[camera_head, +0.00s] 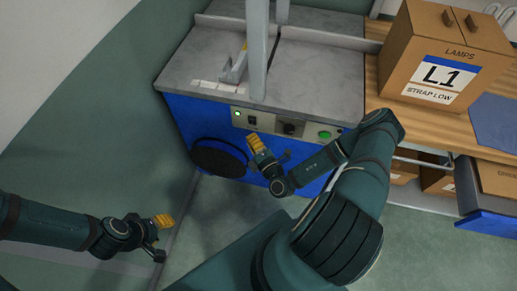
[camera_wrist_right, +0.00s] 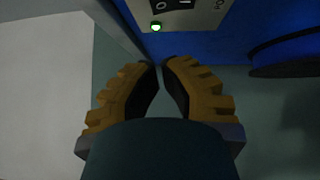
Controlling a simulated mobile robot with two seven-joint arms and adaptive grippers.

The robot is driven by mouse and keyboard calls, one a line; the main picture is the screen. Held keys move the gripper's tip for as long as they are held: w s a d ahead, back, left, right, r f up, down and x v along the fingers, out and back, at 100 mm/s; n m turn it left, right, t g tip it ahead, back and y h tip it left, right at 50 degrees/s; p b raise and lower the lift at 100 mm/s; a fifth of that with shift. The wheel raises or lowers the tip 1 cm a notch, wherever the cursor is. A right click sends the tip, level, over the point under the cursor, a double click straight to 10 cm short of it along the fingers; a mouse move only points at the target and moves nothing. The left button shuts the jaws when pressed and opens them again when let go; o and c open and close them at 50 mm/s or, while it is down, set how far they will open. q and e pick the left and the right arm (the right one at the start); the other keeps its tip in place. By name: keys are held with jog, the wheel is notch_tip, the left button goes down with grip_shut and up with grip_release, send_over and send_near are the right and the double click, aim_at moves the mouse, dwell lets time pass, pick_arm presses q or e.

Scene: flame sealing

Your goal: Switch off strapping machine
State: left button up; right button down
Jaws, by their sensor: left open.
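The strapping machine (camera_head: 318,72) has a grey top and a blue body. Its control panel (camera_head: 270,125) carries a lit green lamp (camera_head: 237,112), a black switch (camera_head: 252,121), a dial (camera_head: 289,129) and a green button (camera_head: 324,134). My right gripper (camera_head: 271,149) is in front of and below the panel, fingers apart and empty. In the right wrist view its fingertips (camera_wrist_right: 162,67) point below the panel; the green lamp (camera_wrist_right: 155,27) and the switch, marked 0 and 1 (camera_wrist_right: 172,4), show at the top, partly cut off. My left gripper (camera_head: 161,237) is open and empty, low at the left.
A cardboard box marked L1, LAMPS, STRAP LOW (camera_head: 443,55) stands on the wooden table (camera_head: 424,125) at the right. A round black part (camera_head: 218,157) sits on the machine's blue front. Clear floor (camera_head: 215,215) lies between my grippers.

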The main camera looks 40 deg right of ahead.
aim_at(243, 113)
jog(key=shift+w+d+r+b, duration=0.15)
jog(key=shift+w+d, duration=0.4)
jog(key=shift+w, duration=0.4)
jog(key=shift+w+d+r+b, duration=0.1)
jog(key=shift+w+d, duration=0.45)
jog(key=shift+w, duration=0.4)
jog(key=shift+w+d+r+b, duration=0.15)
jog(key=shift+w+d, duration=0.4)
jog(key=shift+w, duration=0.4)
